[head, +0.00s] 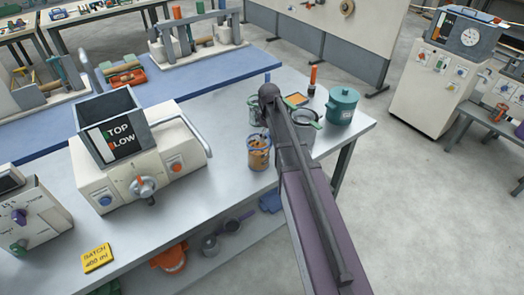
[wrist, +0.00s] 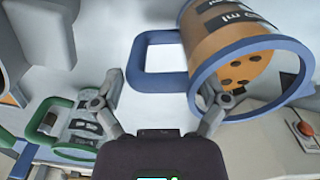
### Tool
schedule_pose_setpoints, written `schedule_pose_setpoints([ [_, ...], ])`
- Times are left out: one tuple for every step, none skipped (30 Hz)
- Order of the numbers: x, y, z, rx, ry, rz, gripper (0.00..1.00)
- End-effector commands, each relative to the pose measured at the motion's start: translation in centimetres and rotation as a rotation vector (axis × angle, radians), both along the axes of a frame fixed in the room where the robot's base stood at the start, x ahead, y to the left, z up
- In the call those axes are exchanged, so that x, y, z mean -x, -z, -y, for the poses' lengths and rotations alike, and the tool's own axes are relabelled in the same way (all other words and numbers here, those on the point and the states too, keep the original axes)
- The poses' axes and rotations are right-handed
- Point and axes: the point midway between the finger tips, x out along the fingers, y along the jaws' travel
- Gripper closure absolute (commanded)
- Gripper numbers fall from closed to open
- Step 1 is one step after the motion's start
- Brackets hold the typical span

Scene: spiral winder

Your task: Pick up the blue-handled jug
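The blue-handled jug (head: 259,155) stands on the grey bench, left of my arm, and looks orange-brown with a blue rim. In the wrist view the jug (wrist: 238,48) fills the upper right, with a dark label and its blue handle (wrist: 142,58) pointing left. My gripper (wrist: 162,86) is open and empty. Its fingers are spread to either side of the handle's near bar, and the right finger overlaps the jug's rim in the picture. I cannot tell whether it touches. In the head view my arm hides the gripper.
A green-handled vessel (wrist: 48,128) lies left of my gripper in the wrist view. A teal lidded pot (head: 342,106), a grey pot (head: 304,124) and an orange-topped bottle (head: 312,80) stand close by, right of my arm. A machine with a hopper (head: 112,132) stands at left.

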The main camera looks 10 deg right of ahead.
Motion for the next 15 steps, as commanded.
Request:
schedule_pose_setpoints([
  [0.00,0.00,0.00,0.000,0.000,0.000,0.36],
  [0.00,0.00,0.00,0.000,0.000,0.000,0.45],
  [0.01,0.00,-0.01,0.000,0.000,0.000,0.56],
  [0.01,0.00,-0.01,0.000,0.000,0.000,0.65],
  [0.01,0.00,-0.01,0.000,0.000,0.000,0.73],
  [0.02,-0.01,-0.02,-0.001,0.000,-0.001,0.73],
  [0.02,-0.01,-0.02,-0.001,0.000,-0.001,0.73],
  [0.02,-0.01,-0.02,-0.001,0.000,-0.001,0.73],
  [0.02,-0.01,-0.02,-0.001,0.000,-0.001,0.73],
  [0.02,-0.01,-0.02,-0.001,0.000,-0.001,0.73],
  [0.03,-0.01,-0.03,-0.001,0.000,-0.001,0.73],
  [0.03,-0.02,-0.03,-0.001,0.000,-0.001,0.73],
  [0.03,-0.03,-0.03,-0.001,0.000,-0.001,0.73],
  [0.03,-0.06,-0.04,-0.001,0.000,-0.001,0.73],
  [0.03,-0.11,-0.04,-0.001,0.000,-0.001,0.73],
])
